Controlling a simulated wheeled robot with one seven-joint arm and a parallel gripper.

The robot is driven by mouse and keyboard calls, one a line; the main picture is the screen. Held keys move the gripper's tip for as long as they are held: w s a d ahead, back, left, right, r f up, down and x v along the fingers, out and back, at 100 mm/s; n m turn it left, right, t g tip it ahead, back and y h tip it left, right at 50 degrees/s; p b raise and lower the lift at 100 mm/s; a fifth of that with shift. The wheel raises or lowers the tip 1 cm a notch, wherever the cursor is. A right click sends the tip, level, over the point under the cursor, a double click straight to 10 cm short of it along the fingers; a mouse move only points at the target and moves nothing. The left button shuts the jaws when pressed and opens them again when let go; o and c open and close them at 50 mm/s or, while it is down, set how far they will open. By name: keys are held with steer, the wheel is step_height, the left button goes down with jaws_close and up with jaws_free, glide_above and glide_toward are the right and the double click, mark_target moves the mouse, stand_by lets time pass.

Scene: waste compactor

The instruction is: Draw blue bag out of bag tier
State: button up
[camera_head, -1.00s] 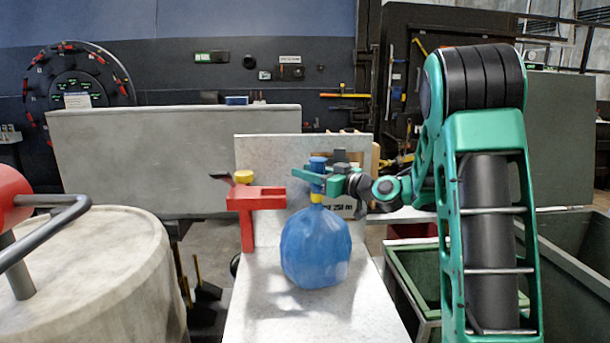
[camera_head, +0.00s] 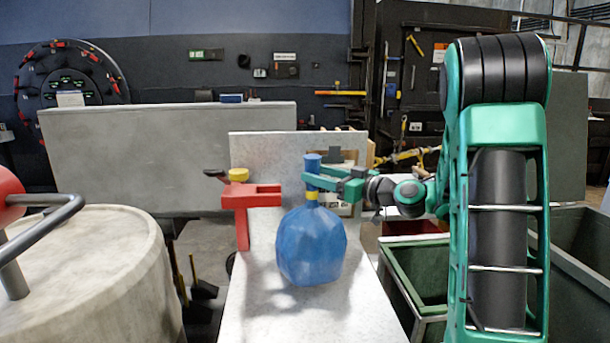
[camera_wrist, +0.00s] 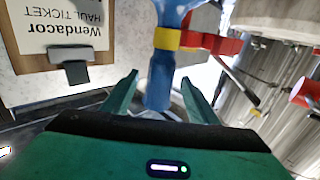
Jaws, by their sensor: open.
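The blue bag (camera_head: 311,248) stands upright on the white bench. A yellow band (camera_wrist: 167,38) circles its neck, with a blue gathered top (camera_wrist: 158,82) beyond it. The red bag tier (camera_head: 255,197) with a yellow knob stands left of the neck. Its red arm (camera_wrist: 222,45) appears beside the band in the wrist view; I cannot tell whether they touch. My gripper (camera_head: 320,180) is at the gathered top, above the band. In the wrist view my gripper (camera_wrist: 158,90) is open, one finger on each side of the top, with gaps visible.
The white bench (camera_head: 300,318) is clear in front of the bag. A backboard with a paper ticket (camera_wrist: 62,28) and dark clip stands behind. A large pale drum (camera_head: 85,270) is at left. A green bin (camera_head: 415,270) is at right.

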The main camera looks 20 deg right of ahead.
steer(key=shift+v, duration=2)
steer(key=s+a+f+m+g+h, duration=0.1)
steer(key=s+a+f+g+h, duration=0.25)
steer(key=s+f+g, duration=0.6)
steer(key=s+d+f+m+g+h, duration=0.1)
steer(key=s+d+f+m+g, duration=0.1)
steer(key=s, duration=0.7)
steer(key=s+d+f+m+g+h, duration=0.2)
steer(key=s+m, duration=0.3)
steer(key=s, duration=0.5)
steer(key=s+d+f+m+g+h, duration=0.1)
steer(key=s+d+f+m+g, duration=0.1)
steer(key=s, duration=0.8)
steer(key=shift+f+m+g, duration=0.35)
steer(key=shift+f+m, duration=0.1)
steer(key=shift+m, duration=0.45)
